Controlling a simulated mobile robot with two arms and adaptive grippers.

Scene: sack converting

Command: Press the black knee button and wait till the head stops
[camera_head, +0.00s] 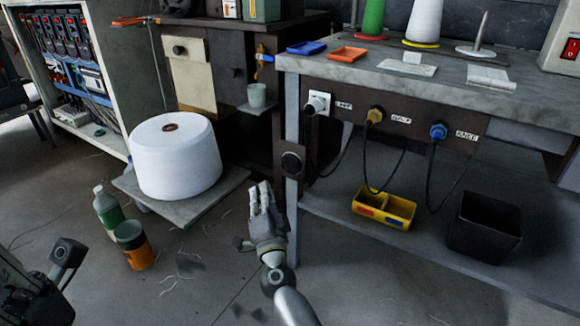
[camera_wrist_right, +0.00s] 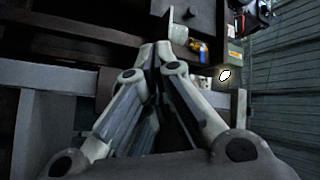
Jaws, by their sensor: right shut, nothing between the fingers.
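The black knee button (camera_head: 291,162) is a round dark knob on the front leg of the grey-topped workbench (camera_head: 450,82). My right gripper (camera_head: 264,190) points up the picture, with its fingertips below and left of the button. A gap shows between them in the head view. In the right wrist view its fingers (camera_wrist_right: 155,52) are together with nothing held. I cannot make out the button in that view. Part of my left arm, with a dark wrist camera, shows at the lower left of the head view; its fingers cannot be made out.
A white yarn roll (camera_head: 174,157) sits on a low platform (camera_head: 200,208) left of my right gripper. A green bottle (camera_head: 107,212) and orange can (camera_head: 134,246) stand on the floor. The bench's lower shelf holds a yellow bin (camera_head: 384,207) and black bin (camera_head: 485,228). Cables hang from the bench front.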

